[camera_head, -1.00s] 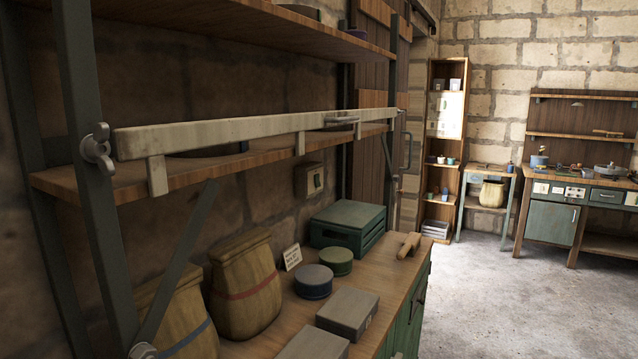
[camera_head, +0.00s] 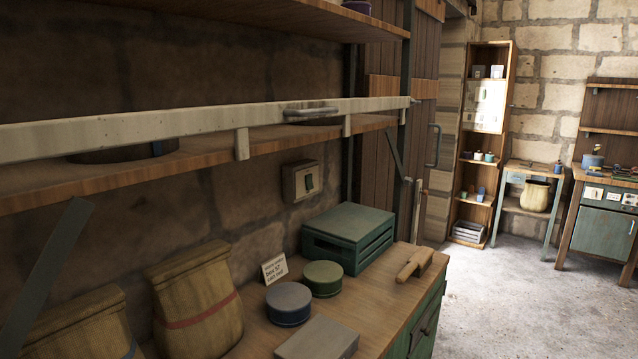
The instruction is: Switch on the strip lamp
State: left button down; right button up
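No strip lamp can be made out for sure in the head view. A wall switch (camera_head: 301,181) in a pale square box with a dark rocker is on the stone wall, below the shelf and above the green crate. Whether it belongs to the lamp cannot be told. A long pale bar (camera_head: 200,128) with a grey handle (camera_head: 311,112) runs along the front of the shelf (camera_head: 200,176). Neither of my grippers is in view.
Below the switch, a wooden counter (camera_head: 385,300) holds a green crate (camera_head: 347,237), a green round tin (camera_head: 323,278), a blue round tin (camera_head: 288,303), a grey box (camera_head: 318,340), a small sign (camera_head: 274,269) and sacks (camera_head: 195,300). Open floor (camera_head: 500,310) lies to the right.

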aim_at(309, 183)
jog(key=i+l+u, duration=0.1)
jog(key=l, duration=0.25)
jog(key=i+l+u, duration=0.1)
jog(key=i+l, duration=0.15)
jog(key=l, duration=0.15)
jog(key=i+l+u, duration=0.1)
jog(key=l, duration=0.3)
jog(key=i+l+u, duration=0.1)
jog(key=l, duration=0.3)
jog(key=i+l+u, duration=0.1)
jog(key=i+l, duration=0.15)
jog(key=l, duration=0.2)
jog(key=i+l+u, duration=0.1)
jog(key=l, duration=0.3)
